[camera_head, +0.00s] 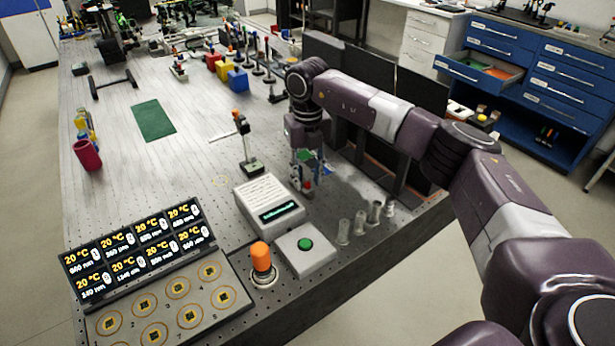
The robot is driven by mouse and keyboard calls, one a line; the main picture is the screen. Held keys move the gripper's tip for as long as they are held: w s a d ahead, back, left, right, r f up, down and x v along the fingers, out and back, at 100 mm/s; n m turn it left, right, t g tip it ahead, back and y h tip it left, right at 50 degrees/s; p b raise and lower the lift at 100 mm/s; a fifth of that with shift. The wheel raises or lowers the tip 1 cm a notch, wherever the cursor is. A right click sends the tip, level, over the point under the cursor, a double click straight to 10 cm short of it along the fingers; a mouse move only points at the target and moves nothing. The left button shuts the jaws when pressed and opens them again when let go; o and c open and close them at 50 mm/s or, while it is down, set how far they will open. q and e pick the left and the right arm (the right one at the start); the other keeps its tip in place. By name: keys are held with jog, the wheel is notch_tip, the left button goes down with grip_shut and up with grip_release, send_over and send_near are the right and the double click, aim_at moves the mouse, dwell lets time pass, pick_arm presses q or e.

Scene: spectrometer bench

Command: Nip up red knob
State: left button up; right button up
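My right gripper (307,176) points down over the bench, just behind the white instrument box. Its fingers are small and partly mixed with things behind them, so I cannot tell whether they are open or shut. A small red piece (308,184) shows at the fingertips and may be the red knob. I cannot tell whether the fingers touch it. A small green piece shows just above it, between the fingers. My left gripper is not in view.
A white instrument box (268,204), a green-button box (304,250) and an orange-topped cylinder (261,260) stand in front. Several clear vials (358,222) stand near the right edge. Dark panels (372,70) stand behind my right arm. A green mat (153,120) lies left.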

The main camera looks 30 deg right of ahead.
aim_at(307, 183)
jog(key=shift+r, duration=0.15)
notch_tip(307, 183, up, 12)
dwell(0.5)
dwell(0.3)
